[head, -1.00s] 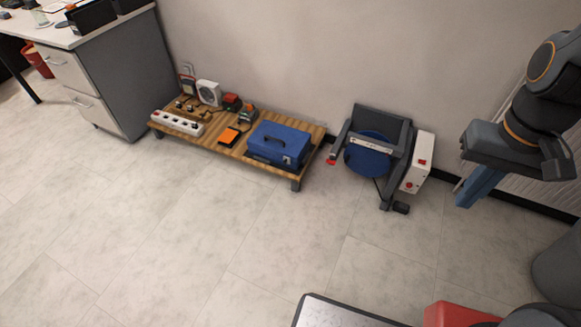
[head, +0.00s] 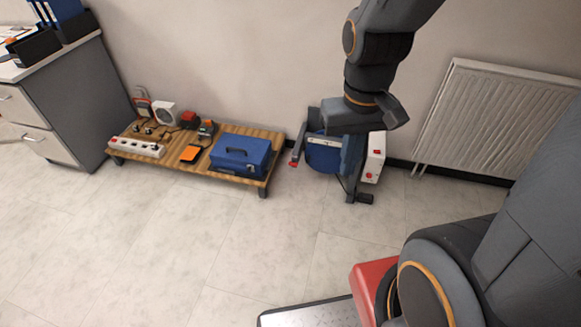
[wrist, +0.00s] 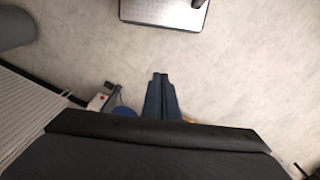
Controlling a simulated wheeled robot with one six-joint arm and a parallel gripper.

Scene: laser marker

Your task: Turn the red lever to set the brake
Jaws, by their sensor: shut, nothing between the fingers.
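The red lever tip (head: 293,163) is at the end of a dark arm on the left side of a dark grey machine frame (head: 299,143) that holds a blue drum (head: 322,157). My gripper (head: 349,174) hangs in front of the machine's right part in the head view, to the right of the red tip and apart from it. Its blue fingers are together and empty, as the wrist view (wrist: 160,75) also shows. In the wrist view the drum (wrist: 123,111) shows partly beside the fingers. The lever is not seen there.
A white control box (head: 374,158) with red buttons is on the machine's right side. A low wooden platform (head: 228,180) with a blue toolbox (head: 240,153) stands to the left. A radiator (head: 480,120) is on the wall at right.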

